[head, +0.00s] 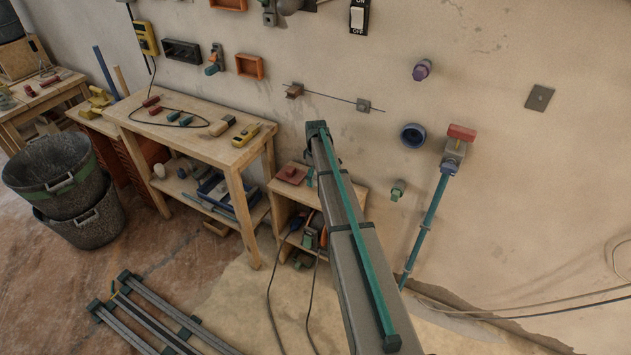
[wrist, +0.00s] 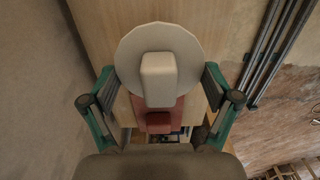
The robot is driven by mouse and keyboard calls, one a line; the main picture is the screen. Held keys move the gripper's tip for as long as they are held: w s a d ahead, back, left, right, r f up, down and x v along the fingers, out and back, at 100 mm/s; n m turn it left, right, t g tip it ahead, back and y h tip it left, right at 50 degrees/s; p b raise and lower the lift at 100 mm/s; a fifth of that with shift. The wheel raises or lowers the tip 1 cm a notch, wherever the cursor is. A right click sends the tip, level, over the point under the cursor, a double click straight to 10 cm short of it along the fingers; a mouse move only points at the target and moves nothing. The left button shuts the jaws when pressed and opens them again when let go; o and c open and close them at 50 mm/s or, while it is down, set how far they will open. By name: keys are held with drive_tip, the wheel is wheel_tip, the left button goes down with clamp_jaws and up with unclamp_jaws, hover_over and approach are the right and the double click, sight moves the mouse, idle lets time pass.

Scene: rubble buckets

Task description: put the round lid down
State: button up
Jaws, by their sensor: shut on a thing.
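The round lid (wrist: 188,42) is a pale disc with a blocky cream knob (wrist: 158,80) in the wrist view. My gripper (wrist: 160,82) has its green-sided fingers to the left and right of the knob and is shut on the lid. The lid is over a light wooden surface (wrist: 98,25); I cannot tell whether it touches it. In the head view my arm hides the lid and most of the gripper.
A red block-like piece (wrist: 158,122) lies just below the knob in the wrist view. A low wooden stand (head: 281,205) carries a flat red piece (head: 291,173). A workbench (head: 190,112) with tools stands left of it. Black buckets (head: 80,215) stand farther left. The wall is close behind.

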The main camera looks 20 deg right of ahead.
sight(316, 182)
drive_tip(key=shift+w+d+f, duration=0.1)
drive_tip(key=shift+w+f, duration=0.25)
drive_tip(key=shift+w+f+p, duration=0.1)
drive_tip(key=shift+f+p, duration=0.65)
drive_tip(key=shift+f, duration=0.95)
drive_tip(key=shift+f, duration=0.2)
drive_tip(key=o, duration=1)
drive_tip(key=shift+o, duration=0.2)
drive_tip(key=shift+r, duration=0.1)
wheel_tip(316, 182, up, 12)
drive_tip(key=b, duration=0.2)
drive_tip(key=shift+r+b, duration=0.15)
drive_tip(key=shift+b, duration=0.2)
